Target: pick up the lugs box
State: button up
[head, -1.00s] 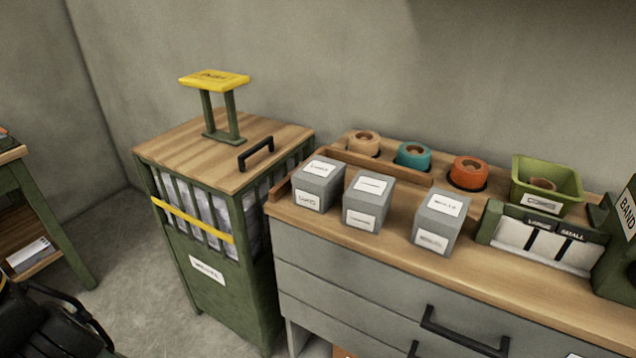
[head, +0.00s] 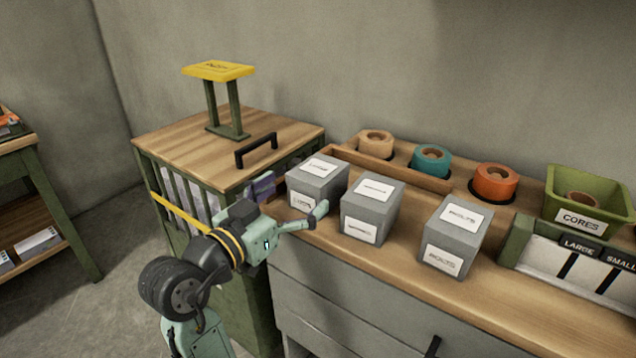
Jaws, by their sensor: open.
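The lugs box (head: 318,172) is the leftmost of three grey boxes on the wooden counter; its front label reads LUGS. It stands upright on the counter. My gripper (head: 292,199) is open at the box's front left corner. One finger shows left of the box and the other crosses low in front of it, near its right front edge. I cannot tell whether either finger touches the box. The lower front of the box is partly hidden by the near finger.
A second grey box (head: 371,209) stands close on the right, and the bolts box (head: 455,236) further right. Tape rolls sit behind a wooden rail (head: 390,169). A green-framed bin (head: 177,150) with a wooden top and black handle stands left of the counter.

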aim_at(319, 175)
jog(key=p+x, duration=0.2)
jog(key=x, duration=0.5)
jog(key=shift+w+d, duration=0.2)
jog(key=shift+c, duration=0.3)
jog(key=c, duration=1.2)
jog(key=shift+r, duration=0.1)
jog(key=shift+c, duration=0.3)
jog(key=shift+r, duration=0.1)
